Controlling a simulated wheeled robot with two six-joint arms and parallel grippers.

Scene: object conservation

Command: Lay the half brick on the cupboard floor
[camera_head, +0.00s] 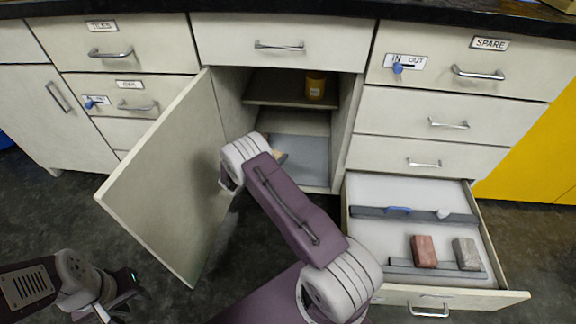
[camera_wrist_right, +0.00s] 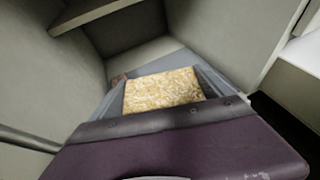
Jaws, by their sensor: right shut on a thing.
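The half brick (camera_wrist_right: 162,90) is a rough yellow-tan block. It sits between the fingers of my right gripper (camera_wrist_right: 163,84), which is shut on it. In the head view only a small tan bit of it (camera_head: 279,157) shows past my arm. The right gripper is inside the open cupboard, and my forearm hides most of it. The cupboard floor (camera_head: 313,158) has a grey surface, also visible in the wrist view (camera_wrist_right: 172,62). I cannot tell whether the brick touches it. My left gripper (camera_head: 108,308) is at the bottom left, away from the cupboard, its jaws unclear.
The cupboard door (camera_head: 160,180) stands open left of my right arm. A shelf (camera_head: 285,93) above carries a yellow tub (camera_head: 315,86). An open drawer (camera_head: 365,275) at right holds a red brick (camera_head: 424,251), a grey brick (camera_head: 467,254) and a blue-handled tool (camera_head: 398,210).

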